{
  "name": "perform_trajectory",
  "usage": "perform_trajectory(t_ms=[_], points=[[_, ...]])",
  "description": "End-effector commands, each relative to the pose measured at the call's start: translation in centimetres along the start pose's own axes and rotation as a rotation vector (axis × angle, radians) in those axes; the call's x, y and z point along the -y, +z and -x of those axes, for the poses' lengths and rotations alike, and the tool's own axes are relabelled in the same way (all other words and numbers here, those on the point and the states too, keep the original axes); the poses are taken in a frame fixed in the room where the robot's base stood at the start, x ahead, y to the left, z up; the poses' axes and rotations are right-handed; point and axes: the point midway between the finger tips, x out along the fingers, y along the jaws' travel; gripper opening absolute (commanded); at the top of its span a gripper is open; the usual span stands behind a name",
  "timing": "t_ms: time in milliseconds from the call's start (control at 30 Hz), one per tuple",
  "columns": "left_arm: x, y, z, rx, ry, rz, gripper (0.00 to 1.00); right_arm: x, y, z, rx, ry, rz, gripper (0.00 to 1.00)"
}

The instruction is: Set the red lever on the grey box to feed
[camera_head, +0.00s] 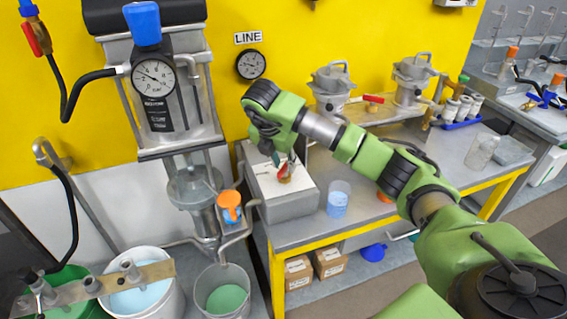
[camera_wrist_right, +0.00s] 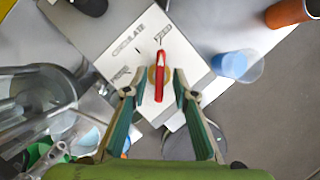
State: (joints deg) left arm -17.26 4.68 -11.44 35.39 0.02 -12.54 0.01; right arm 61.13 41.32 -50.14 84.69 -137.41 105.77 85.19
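The grey box (camera_head: 290,208) stands on the bench's left end, with a white plate (camera_wrist_right: 185,57) on top. The red lever (camera_head: 283,171) sits on a round brass hub on this plate. In the right wrist view the red lever (camera_wrist_right: 158,88) runs nearly upright in the picture, its upper end below a printed label that appears to read FEED (camera_wrist_right: 164,32). A label reading CIRCULATE (camera_wrist_right: 128,40) is to its left. My right gripper (camera_wrist_right: 160,84) is open above the plate, one finger on each side of the lever, with gaps visible. My left gripper is out of view.
A cup of blue liquid (camera_head: 338,200) stands just right of the box. An orange-handled valve (camera_head: 229,201) and pipework are close on its left. Buckets (camera_head: 222,292) stand on the floor at lower left. Two metal pots (camera_head: 332,88) are at the bench's back.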

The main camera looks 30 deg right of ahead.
Motion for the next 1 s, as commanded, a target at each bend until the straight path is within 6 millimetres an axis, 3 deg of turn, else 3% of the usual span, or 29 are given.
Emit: perform_trajectory(t_ms=[433,700,1000], points=[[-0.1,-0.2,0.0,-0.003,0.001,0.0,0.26,-0.1,0.2,9.0,0.005,0.004,0.0,0.26],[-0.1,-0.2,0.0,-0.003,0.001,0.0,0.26,-0.1,0.1,11.1,0.002,0.003,0.0,0.26],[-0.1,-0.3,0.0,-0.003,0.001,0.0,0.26,0.0,0.0,11.4,0.0,0.0,-0.001,0.26]])
